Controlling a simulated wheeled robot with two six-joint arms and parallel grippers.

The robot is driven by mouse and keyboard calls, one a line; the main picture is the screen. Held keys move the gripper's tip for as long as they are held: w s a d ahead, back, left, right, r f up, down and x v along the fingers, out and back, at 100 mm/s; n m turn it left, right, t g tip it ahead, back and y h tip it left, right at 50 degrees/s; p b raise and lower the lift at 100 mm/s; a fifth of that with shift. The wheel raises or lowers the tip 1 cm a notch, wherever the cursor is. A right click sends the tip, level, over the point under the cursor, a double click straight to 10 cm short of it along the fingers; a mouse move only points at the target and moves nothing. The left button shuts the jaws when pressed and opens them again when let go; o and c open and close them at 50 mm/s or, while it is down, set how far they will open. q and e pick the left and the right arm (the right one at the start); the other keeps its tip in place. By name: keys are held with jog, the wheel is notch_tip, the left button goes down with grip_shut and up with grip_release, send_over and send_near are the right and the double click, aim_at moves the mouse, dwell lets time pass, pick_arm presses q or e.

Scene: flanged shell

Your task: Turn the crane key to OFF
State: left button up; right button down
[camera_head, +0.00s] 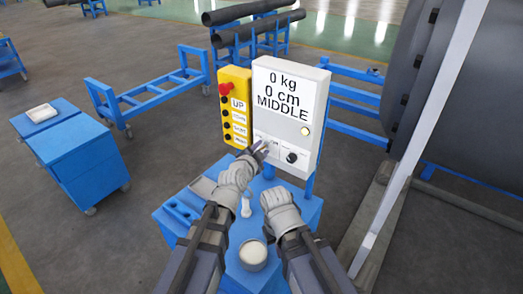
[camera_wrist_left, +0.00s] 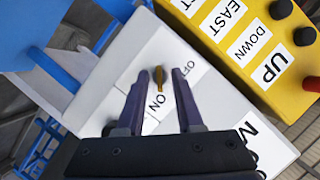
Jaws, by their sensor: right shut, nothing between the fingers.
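The brass crane key (camera_wrist_left: 158,78) stands in the white switch plate, beside the ON and OFF labels, in the left wrist view. Which label it points to is not clear. My left gripper (camera_wrist_left: 159,76) is open, with one finger on each side of the key and gaps visible. In the head view my left gripper (camera_head: 261,148) is at the lower front of the white control box (camera_head: 288,118) and hides the key. The box display reads 0 kg, 0 cm, MIDDLE. My right gripper (camera_head: 275,194) is shut and empty, lower and to the right, over the blue cart.
A yellow button box (camera_head: 235,106) with a red knob adjoins the white box on the left. A black knob (camera_head: 292,157) sits right of my left gripper. A round container (camera_head: 253,254) stands on the blue cart (camera_head: 308,212). A grey shell stands at the right.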

pick_arm(q)
grip_shut()
dwell(0.6)
jog(key=shift+w+r+n+g+h+p, duration=0.1)
jog(key=shift+n+g+h+p, duration=0.45)
jog(key=shift+n+p, duration=0.4)
jog(key=shift+w+a+f+n+g+h+b, duration=0.1)
jog(key=shift+n+g+h+b, duration=0.2)
jog(key=shift+n+g+h, duration=0.95)
jog(key=shift+s+a+f+n+h+b, duration=0.1)
jog(key=shift+n+h+b, duration=0.4)
jog(key=shift+n, duration=1.6)
jog(key=shift+w+a+n+g+h+b, duration=0.15)
jog(key=shift+n+g+h, duration=0.65)
jog(key=shift+n, duration=0.9)
jog(key=shift+h, duration=0.3)
